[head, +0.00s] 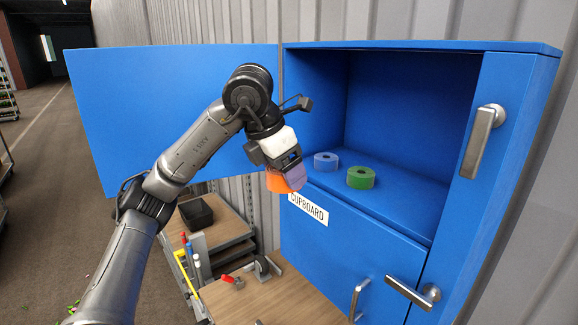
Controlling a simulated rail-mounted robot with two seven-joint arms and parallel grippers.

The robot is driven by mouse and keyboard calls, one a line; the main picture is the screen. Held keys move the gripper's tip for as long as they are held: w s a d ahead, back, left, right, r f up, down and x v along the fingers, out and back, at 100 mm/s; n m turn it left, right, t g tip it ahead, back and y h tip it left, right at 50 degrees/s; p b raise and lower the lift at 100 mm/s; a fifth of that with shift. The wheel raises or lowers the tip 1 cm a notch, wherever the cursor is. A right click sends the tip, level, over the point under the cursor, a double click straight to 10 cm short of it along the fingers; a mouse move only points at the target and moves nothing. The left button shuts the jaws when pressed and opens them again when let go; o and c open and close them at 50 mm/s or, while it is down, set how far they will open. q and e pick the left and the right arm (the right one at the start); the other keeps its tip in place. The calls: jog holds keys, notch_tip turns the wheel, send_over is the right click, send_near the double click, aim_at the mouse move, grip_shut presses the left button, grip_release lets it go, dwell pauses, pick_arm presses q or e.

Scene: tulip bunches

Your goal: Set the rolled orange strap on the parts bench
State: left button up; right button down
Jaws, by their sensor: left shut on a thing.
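My left gripper (287,176) is shut on the rolled orange strap (276,183), in front of the open blue cupboard's left side. A purple patch shows right beside the orange; I cannot tell whether it is a finger or part of the roll. The strap is held in the air above the wooden-topped bench (235,302), which is partly cut off by the bottom edge. I cannot tell whether this or the wooden-topped drawer unit (215,229) behind it is the parts bench. My right gripper is not in view.
A blue roll (326,162) and a green roll (360,178) sit on the cupboard shelf (395,208). The cupboard door (150,110) stands open to the left. A red-handled clamp (232,281) is on the bench, and a black bin (196,214) on the drawer unit.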

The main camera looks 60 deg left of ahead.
pick_arm(q)
jog(key=s+d+p, duration=0.1)
jog(key=s, duration=0.6)
jog(key=shift+s+d+p, duration=0.3)
jog(key=shift+s, duration=0.1)
jog(key=s+d+p, duration=0.1)
jog(key=s, duration=0.7)
jog(key=shift+s+d, duration=0.4)
